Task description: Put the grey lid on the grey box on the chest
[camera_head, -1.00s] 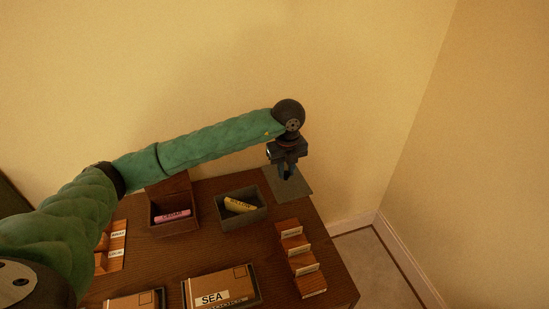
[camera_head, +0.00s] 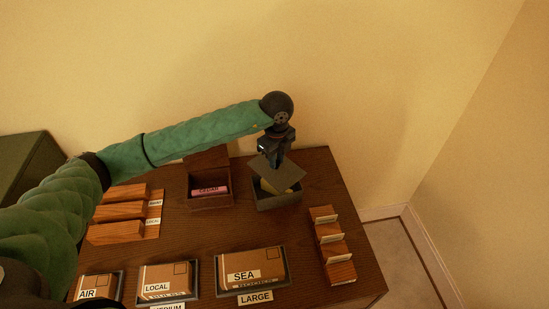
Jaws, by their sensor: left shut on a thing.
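My left gripper (camera_head: 272,158) is shut on the grey lid (camera_head: 283,176), a flat dark grey plate. It holds the lid above the grey box (camera_head: 278,201), tilted and turned relative to the rim. The grey box is open-topped and stands at the back right of the brown chest (camera_head: 203,243). A bit of the yellow thing inside shows at the lid's left edge; the lid hides most of the opening. I cannot tell if the lid touches the rim. My right gripper is not in view.
A brown box (camera_head: 209,203) with its lid up and a pink labelled block stands left of the grey box. A wooden slotted rack (camera_head: 333,250) is at the right. Labelled parcels (camera_head: 250,267) line the front, and wooden blocks (camera_head: 118,211) lie at the left.

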